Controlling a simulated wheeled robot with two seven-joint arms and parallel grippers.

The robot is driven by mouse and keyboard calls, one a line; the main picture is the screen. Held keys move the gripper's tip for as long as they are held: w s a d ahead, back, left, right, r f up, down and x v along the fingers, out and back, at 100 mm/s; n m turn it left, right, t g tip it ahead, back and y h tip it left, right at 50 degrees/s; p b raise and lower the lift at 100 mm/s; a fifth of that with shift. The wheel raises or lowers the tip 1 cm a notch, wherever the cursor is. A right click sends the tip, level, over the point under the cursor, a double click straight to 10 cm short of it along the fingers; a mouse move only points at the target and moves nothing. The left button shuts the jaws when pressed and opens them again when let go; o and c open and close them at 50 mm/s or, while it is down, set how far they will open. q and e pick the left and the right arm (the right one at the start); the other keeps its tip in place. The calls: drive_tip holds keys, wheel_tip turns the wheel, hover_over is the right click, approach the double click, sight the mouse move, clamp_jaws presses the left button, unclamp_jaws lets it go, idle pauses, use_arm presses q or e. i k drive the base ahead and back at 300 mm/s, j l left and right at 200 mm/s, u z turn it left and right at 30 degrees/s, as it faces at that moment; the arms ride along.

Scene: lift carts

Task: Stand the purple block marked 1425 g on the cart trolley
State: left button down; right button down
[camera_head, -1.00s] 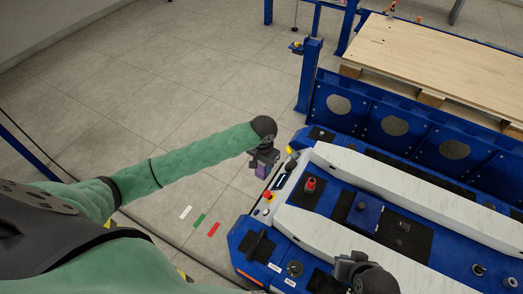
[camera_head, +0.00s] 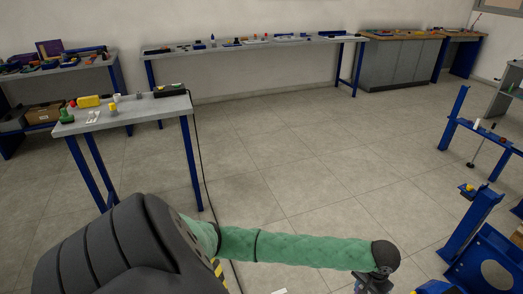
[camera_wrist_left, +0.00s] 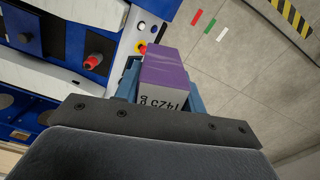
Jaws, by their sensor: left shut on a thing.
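The purple block (camera_wrist_left: 166,70) shows in the left wrist view, with a pale end face marked 1425 g. My left gripper (camera_wrist_left: 163,80) is shut on it, with a blue finger on either side. In the head view my left gripper (camera_head: 375,284) is at the bottom edge, partly cut off, and the block cannot be made out there. A blue vehicle with pale rails (camera_wrist_left: 60,45), possibly the cart trolley, lies below and left of the block in the wrist view. My right gripper's jaws do not show.
A red knob (camera_wrist_left: 92,62) stands on the blue vehicle. Blue frames (camera_head: 478,232) stand at the right of the head view. A small grey table (camera_head: 130,115) and a long bench (camera_head: 255,50) with small items stand farther off. The middle floor is clear.

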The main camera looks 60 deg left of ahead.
sight(149, 109)
drive_tip(key=j+u, duration=0.1)
drive_tip(key=u, duration=0.25)
drive_tip(key=j+u, duration=0.1)
drive_tip(key=u, duration=0.3)
drive_tip(key=j+u, duration=0.1)
drive_tip(key=u, duration=0.25)
drive_tip(key=i+j+u, duration=0.85)
drive_tip(key=j, duration=0.1)
